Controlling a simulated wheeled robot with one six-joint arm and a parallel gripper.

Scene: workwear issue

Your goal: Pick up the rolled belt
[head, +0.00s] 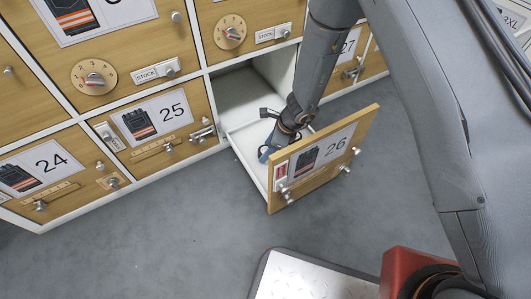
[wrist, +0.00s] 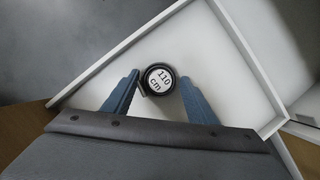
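The rolled belt (wrist: 160,78) is a dark coil with a white "110 cm" label on top. It lies on the white floor of the open drawer 26 (head: 325,153), whose wooden front bears a glove picture. My gripper (wrist: 160,80) has its two blue fingers reaching down, one to each side of the belt, with small gaps visible. It is open. In the head view my gripper (head: 268,152) is down inside the drawer, and I cannot make out the belt clearly there.
The white drawer walls (wrist: 110,52) stand close around my gripper. Closed compartments 25 (head: 160,122) and 24 (head: 45,170) are to the left, with knobs and latches. Grey floor (head: 160,235) is clear in front. A metal-topped platform (head: 310,280) is at the bottom.

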